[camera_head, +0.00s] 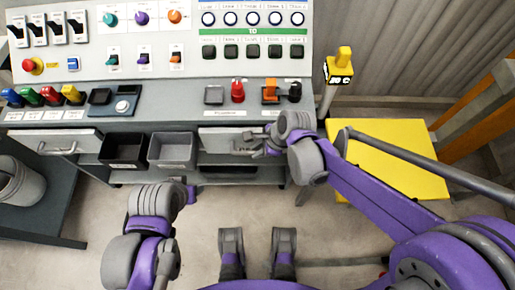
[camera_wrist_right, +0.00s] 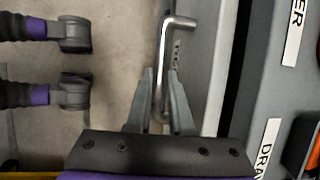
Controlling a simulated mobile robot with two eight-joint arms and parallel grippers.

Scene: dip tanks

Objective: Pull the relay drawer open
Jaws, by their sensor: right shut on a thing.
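The drawer at the right under the console has a pale grey front (camera_head: 222,137); I take it to be the relay drawer, its label being only partly readable. In the wrist view its front (camera_wrist_right: 207,75) carries a bent metal bar handle (camera_wrist_right: 165,40). My right gripper (camera_head: 262,148) is at this handle; in the wrist view its fingers (camera_wrist_right: 160,78) are shut on the bar, one on each side. The head view partly hides the handle behind the gripper. I cannot tell whether the drawer stands slightly out. My left gripper (camera_head: 190,193) is low at centre-left, away from the drawers, its jaws unclear.
Another drawer (camera_head: 75,142) with a bar handle is at the left. A black bin (camera_head: 122,150) and a grey bin (camera_head: 172,150) sit between the drawers. A yellow platform (camera_head: 400,150) stands at the right, with a yellow-topped post (camera_head: 340,68) behind. The floor before the console is clear.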

